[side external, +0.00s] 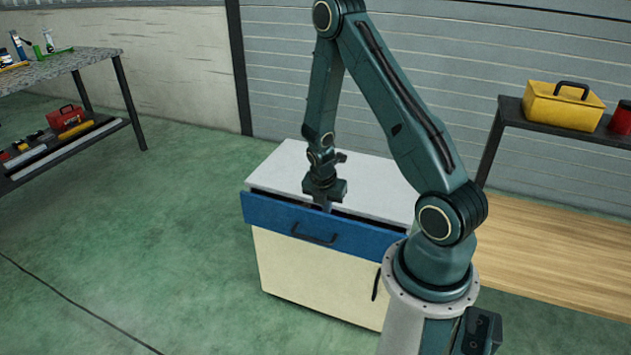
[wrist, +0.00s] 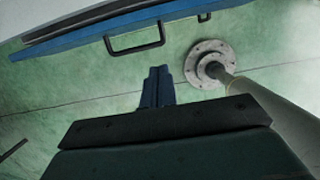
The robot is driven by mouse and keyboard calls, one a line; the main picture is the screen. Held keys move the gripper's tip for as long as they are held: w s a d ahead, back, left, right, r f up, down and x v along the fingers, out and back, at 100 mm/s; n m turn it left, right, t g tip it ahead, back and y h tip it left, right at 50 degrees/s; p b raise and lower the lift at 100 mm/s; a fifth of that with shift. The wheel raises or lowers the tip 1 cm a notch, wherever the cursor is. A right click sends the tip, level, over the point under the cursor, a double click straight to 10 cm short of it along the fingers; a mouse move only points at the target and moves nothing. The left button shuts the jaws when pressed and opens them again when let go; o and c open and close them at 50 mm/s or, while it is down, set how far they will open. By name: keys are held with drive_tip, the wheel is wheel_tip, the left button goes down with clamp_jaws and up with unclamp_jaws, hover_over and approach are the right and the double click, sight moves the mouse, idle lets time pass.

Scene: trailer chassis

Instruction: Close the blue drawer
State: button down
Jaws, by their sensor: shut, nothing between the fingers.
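The blue drawer (side external: 275,216) sits at the top of a cabinet and is slightly open. A dark gap shows between its front and the white cabinet top (side external: 290,167). Its black handle (side external: 314,238) is on the front; the drawer (wrist: 185,10) and handle (wrist: 137,49) also show at the top of the wrist view. My gripper (side external: 323,207) points down near the drawer's top edge, with its fingers shut and empty. In the wrist view the shut fingertips (wrist: 158,72) show against the floor, just below the handle in the picture. I cannot tell whether they touch the drawer.
The cream cabinet door (side external: 310,275) below the drawer is shut. A wooden surface (side external: 550,250) lies at right, below a dark shelf with a yellow toolbox (side external: 563,106). A workbench (side external: 70,62) stands at far left. The green floor (side external: 150,220) left of the cabinet is clear.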

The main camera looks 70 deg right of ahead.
drive_tip(key=c, duration=1.5)
unclamp_jaws()
drive_tip(key=shift+o, duration=0.2)
drive_tip(key=shift+w, duration=0.1)
drive_tip(key=m, duration=1.8)
hover_over(312, 238)
drive_tip(key=a, duration=0.3)
wheel_tip(312, 238, down, 3)
drive_tip(key=shift+r+y, duration=0.15)
drive_tip(key=shift+y, duration=0.15)
drive_tip(key=shift+f, duration=0.2)
drive_tip(key=shift+d+f, duration=0.45)
drive_tip(key=shift+f, duration=1.75)
drive_tip(key=shift+d+f, duration=0.4)
drive_tip(key=shift+f, duration=1.8)
drive_tip(key=shift+d+f, duration=0.45)
drive_tip(key=shift+f, duration=1.75)
clamp_jaws()
